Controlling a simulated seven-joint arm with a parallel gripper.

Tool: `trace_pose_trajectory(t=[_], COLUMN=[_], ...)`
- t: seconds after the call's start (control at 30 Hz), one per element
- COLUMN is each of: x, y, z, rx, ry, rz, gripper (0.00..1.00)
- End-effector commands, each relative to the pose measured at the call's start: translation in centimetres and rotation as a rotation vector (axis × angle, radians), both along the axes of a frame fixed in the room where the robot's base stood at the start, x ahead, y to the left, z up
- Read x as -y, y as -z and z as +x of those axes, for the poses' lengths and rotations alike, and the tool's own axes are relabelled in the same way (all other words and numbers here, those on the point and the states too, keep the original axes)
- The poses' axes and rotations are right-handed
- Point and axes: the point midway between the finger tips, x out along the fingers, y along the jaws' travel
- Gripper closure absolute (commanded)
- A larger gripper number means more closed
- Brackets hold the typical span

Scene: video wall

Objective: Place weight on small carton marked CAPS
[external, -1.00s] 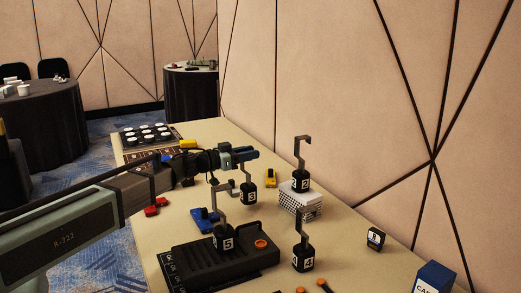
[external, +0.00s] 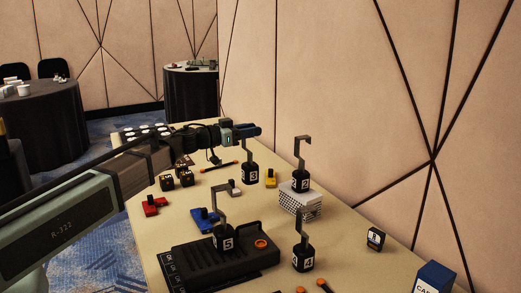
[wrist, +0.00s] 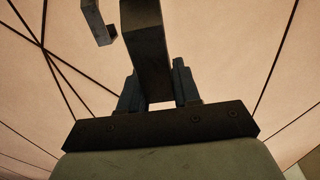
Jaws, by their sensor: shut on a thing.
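My gripper (external: 246,131) is shut on the hook of the black weight marked 3 (external: 250,174), which hangs upright below it, seemingly above the table. In the wrist view the dark hook (wrist: 146,45) rises between my two fingers. The small blue carton (external: 434,278) stands at the bottom right, partly cut off by the frame; only the start of its lettering, "CA", shows. Other hooked weights are the one marked 2 (external: 302,182) on a white patterned box (external: 300,201), the one marked 4 (external: 303,258) and the one marked 5 (external: 225,236).
Weight 5 is at a dark ribbed tray (external: 196,262) with an orange ring (external: 261,244). Dark cubes (external: 180,175), a blue item (external: 205,219) and a yellow item (external: 271,178) lie on the table. The wall runs along the right.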

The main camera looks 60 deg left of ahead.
Motion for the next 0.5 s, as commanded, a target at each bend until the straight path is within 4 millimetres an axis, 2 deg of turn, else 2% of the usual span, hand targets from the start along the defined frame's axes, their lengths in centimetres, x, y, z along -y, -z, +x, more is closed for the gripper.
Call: trace_pose_trajectory(t=[0.17, 0.27, 0.5], x=[2.6, 4.8, 11.7], y=[-0.1, -0.3, -1.0], z=[1.4, 2.4, 5.3], rx=[0.002, 0.003, 0.003], ry=[0.036, 0.066, 0.156], rz=[-0.002, -0.001, -0.002], gripper=[1.00, 1.00, 1.00])
